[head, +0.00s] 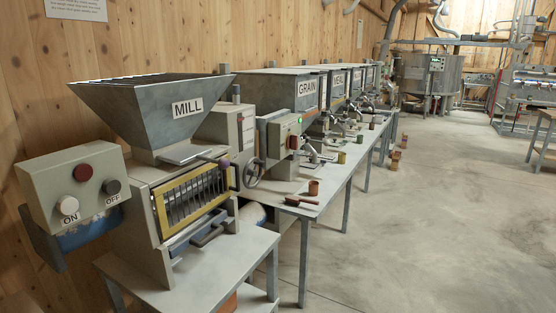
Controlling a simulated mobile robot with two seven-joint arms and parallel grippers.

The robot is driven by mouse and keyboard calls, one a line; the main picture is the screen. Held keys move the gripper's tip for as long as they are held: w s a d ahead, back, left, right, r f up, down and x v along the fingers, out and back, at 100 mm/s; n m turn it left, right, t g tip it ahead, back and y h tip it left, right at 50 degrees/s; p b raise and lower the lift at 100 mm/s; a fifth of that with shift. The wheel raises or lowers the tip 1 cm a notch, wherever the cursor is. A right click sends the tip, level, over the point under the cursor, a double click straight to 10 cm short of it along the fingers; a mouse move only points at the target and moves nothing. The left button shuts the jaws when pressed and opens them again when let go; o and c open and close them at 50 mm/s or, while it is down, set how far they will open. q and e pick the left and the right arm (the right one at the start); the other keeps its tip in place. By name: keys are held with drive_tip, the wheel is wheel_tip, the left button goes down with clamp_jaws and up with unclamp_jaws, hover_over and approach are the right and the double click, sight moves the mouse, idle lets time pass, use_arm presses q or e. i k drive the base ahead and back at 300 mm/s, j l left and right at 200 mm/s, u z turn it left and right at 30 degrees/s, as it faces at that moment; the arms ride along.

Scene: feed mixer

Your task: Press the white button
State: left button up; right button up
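The white button (68,206) is a round knob on the lower left of a pale grey control box (50,180) at the left of the head view. The label ON is below it. On the same box are a dark red button (82,172) above and a dark grey button (111,187) to the right, with the label OFF below it. Nothing covers the white button. Neither of my grippers shows in the head view.
The mill (165,155), with a grey hopper and yellow-framed grille, stands right of the box on a grey table (215,272). A long bench (335,178) with grain dispensers, cups and a scoop (300,201) runs back along the wooden wall. The concrete floor (440,220) at right is clear.

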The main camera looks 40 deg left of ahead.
sight(67, 205)
drive_tip(key=k+u, duration=0.1)
drive_tip(key=u, duration=2.1)
